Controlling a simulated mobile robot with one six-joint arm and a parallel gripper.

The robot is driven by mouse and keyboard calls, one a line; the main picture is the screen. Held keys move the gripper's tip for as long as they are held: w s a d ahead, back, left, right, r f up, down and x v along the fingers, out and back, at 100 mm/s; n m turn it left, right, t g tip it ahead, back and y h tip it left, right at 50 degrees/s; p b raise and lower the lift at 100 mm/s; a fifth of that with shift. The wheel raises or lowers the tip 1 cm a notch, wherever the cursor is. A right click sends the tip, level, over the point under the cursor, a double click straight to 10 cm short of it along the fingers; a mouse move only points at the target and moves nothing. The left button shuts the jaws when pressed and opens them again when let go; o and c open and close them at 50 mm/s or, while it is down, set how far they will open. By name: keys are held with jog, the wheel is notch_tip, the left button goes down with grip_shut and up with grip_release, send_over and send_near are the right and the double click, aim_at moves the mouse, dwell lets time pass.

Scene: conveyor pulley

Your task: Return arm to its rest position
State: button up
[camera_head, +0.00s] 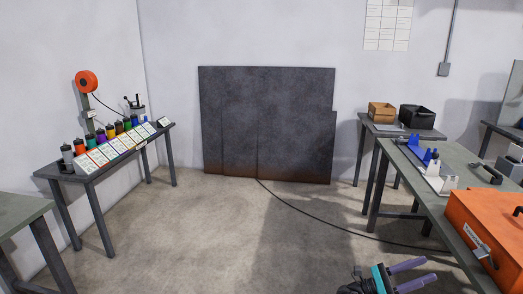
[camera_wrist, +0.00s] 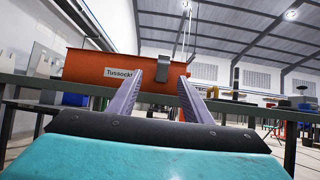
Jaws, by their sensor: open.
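My gripper (camera_head: 428,270) shows at the bottom of the head view, right of centre, with two purple fingers and a teal body. Its fingers point right, toward the workbench with the orange toolbox. In the wrist view, the two fingers (camera_wrist: 174,70) stand apart with nothing held between them. The orange toolbox (camera_wrist: 90,67) with a name label and a latch is beyond the fingers. It also shows on the right workbench in the head view (camera_head: 482,222). Most of my arm is out of view.
A left table (camera_head: 75,176) holds several coloured containers and cards. Dark panels (camera_head: 268,120) lean on the back wall. A black cable (camera_head: 320,217) crosses the otherwise clear middle floor.

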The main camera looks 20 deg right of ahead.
jog(key=w+a+f+n+t+y+p, duration=0.1)
jog(key=w+a+f+n+t, duration=0.1)
jog(key=a+f, duration=0.2)
jog(key=w+a+f+n+t+p, duration=0.1)
jog(key=w+a+f+t, duration=0.15)
jog(key=a, duration=0.25)
jog(key=s+a+f+m+y+p, duration=0.1)
jog(key=s+a+f+y, duration=0.2)
jog(key=a+f, duration=0.3)
jog(key=s+a+f+m+y, duration=0.1)
jog(key=s+a+f+y, duration=0.25)
jog(key=f, duration=0.55)
jog(key=s+a+f+m+y+p, duration=0.1)
jog(key=s+a+f+y, duration=0.25)
jog(key=f, duration=0.35)
jog(key=s+a+f+m+y, duration=0.2)
jog(key=a+f+m+y, duration=0.2)
jog(key=a, duration=0.4)
jog(key=s+a+f+m+y, duration=0.3)
jog(key=a+f+m+y, duration=0.1)
jog(key=a, duration=0.4)
jog(key=s+a+f+m+y, duration=0.2)
jog(key=a+f+m+y, duration=0.1)
jog(key=a, duration=0.5)
jog(key=f+m, duration=0.1)
jog(key=m, duration=0.1)
jog(key=shift+s+a+f+m+g+y, duration=0.3)
jog(key=shift+f+g+y, duration=0.05)
jog(key=shift+y, duration=0.05)
